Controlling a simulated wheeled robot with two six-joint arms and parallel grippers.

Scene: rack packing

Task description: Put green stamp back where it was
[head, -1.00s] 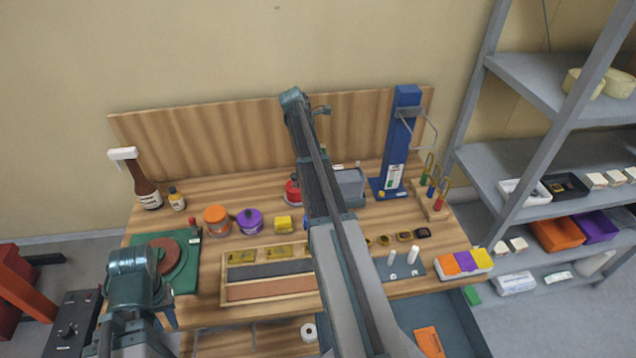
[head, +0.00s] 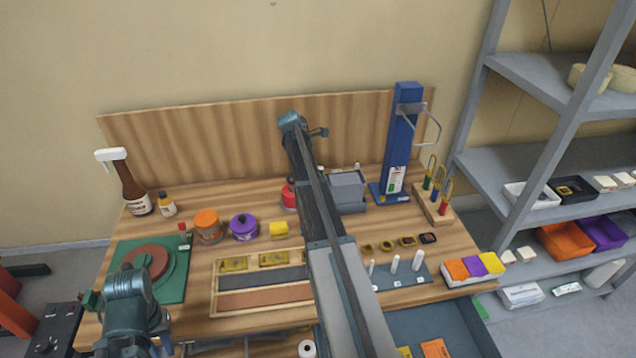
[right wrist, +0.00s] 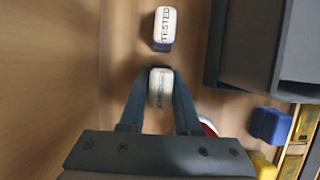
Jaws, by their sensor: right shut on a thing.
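In the right wrist view my right gripper (right wrist: 160,84) is shut on a small stamp (right wrist: 160,92) with a white lettered top. Its lettering is too blurred to read and its body colour is hidden. A second stamp (right wrist: 164,26), white-topped, marked TESTED and blue below, stands just beyond it, apart from it. In the head view the right gripper is hidden behind my right arm, near the back board. My left gripper (head: 138,318) is low at the left, in front of the green turntable plate; its fingers do not show clearly.
A grey bin (head: 349,191) stands at the back, close to the right gripper. A blue press (head: 402,140) stands right of it. Orange (head: 207,226) and purple (head: 243,227) tubs and a wooden tray (head: 214,296) lie to the left. A shelf rack stands at the right.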

